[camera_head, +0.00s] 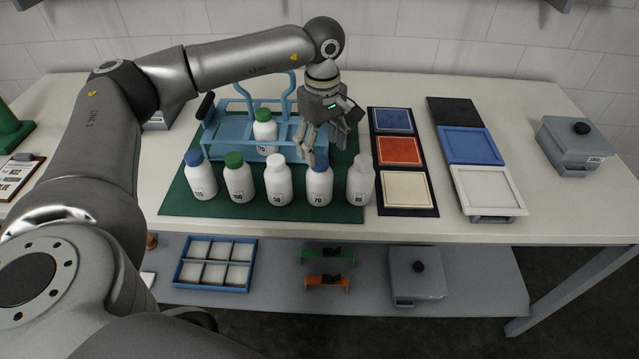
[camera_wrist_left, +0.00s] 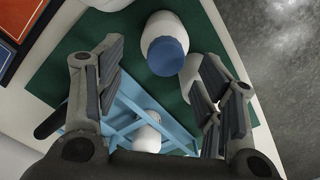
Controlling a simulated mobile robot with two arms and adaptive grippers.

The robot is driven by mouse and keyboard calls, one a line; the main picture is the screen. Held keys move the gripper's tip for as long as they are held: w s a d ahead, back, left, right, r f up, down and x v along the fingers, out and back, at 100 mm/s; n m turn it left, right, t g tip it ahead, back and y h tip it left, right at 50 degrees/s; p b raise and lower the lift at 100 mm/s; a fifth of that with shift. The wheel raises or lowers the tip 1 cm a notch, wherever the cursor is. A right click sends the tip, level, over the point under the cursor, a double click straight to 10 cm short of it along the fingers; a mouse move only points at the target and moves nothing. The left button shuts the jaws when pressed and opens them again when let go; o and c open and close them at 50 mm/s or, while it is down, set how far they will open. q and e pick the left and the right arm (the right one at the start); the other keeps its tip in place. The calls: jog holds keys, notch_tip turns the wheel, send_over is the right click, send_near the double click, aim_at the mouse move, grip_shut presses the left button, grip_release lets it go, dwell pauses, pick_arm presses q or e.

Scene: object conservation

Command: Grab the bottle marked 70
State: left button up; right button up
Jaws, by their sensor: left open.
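A white bottle with a blue cap (camera_head: 319,184), its label reading 70, stands upright on the green mat (camera_head: 178,203), fourth from the left in a front row. In the left wrist view the blue-capped bottle (camera_wrist_left: 165,45) shows beyond my fingertips. My left gripper (camera_head: 324,146) is open and empty, just above and behind this bottle, with a fingertip near its cap. Its two fingers (camera_wrist_left: 163,62) also show spread apart in the left wrist view. A green-capped bottle (camera_head: 265,132) stands in the blue rack; its small label looks like 70. My right gripper is not in view.
Close neighbours are a white-capped bottle (camera_head: 278,182) and a pale grey-capped bottle (camera_head: 360,182). Green-capped (camera_head: 238,180) and blue-capped (camera_head: 200,177) bottles stand further left. The blue rack (camera_head: 222,141) is behind the row. Coloured trays (camera_head: 402,151) lie to the right.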

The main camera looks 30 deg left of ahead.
aim_at(319, 160)
pick_arm(q)
jog(key=f+p, duration=0.1)
jog(key=f, duration=0.2)
jog(key=shift+s+a+f+p, duration=0.1)
jog(key=shift+s+f+p, duration=0.2)
jog(key=shift+s+p, duration=0.05)
jog(key=shift+f, duration=0.5)
jog(key=c, duration=1.4)
jog(key=shift+r, duration=0.1)
